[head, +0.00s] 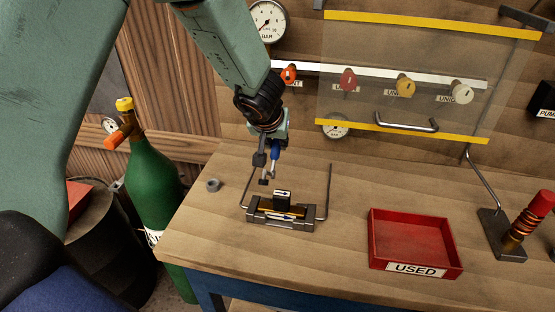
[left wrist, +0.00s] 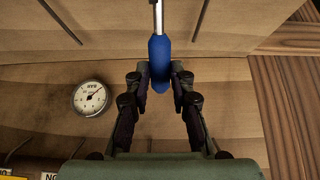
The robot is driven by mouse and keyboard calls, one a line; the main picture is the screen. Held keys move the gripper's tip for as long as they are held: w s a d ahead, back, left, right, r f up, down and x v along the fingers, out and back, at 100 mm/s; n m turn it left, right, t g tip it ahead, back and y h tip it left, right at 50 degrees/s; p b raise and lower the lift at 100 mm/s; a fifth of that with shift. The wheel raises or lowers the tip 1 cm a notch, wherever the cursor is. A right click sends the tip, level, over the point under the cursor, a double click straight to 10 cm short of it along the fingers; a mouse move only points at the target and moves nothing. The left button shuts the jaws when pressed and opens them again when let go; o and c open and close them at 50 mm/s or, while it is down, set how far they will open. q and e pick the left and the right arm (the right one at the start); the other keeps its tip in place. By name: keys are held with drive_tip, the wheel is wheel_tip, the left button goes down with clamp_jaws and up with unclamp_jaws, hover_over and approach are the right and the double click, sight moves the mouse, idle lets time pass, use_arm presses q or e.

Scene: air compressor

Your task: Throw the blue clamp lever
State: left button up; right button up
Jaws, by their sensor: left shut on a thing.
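The blue clamp lever (head: 275,153) stands up at the back of the dark clamp fixture (head: 252,216) on the bench. In the left wrist view the lever's blue handle (left wrist: 159,50) lies between the fingertips, with a thin metal shaft beyond it. My left gripper (head: 268,158) comes down from above and is shut on the blue handle; it also shows in the left wrist view (left wrist: 162,75). The gripper partly hides the lever in the head view. My right gripper is not in view.
A red tray marked USED (head: 415,268) sits right of the fixture. A small grey ring (head: 213,185) lies to the left. A clear panel with yellow edges (head: 420,70) hangs before knobs at the back. A green cylinder (head: 152,185) stands left of the bench.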

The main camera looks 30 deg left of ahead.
use_arm(q)
drive_tip(key=shift+s+d+r, duration=0.1)
drive_tip(key=shift+s+r, duration=0.3)
drive_tip(key=shift+s+d+r, duration=0.1)
drive_tip(key=shift+s+r, duration=0.1)
drive_tip(key=shift+s, duration=0.2)
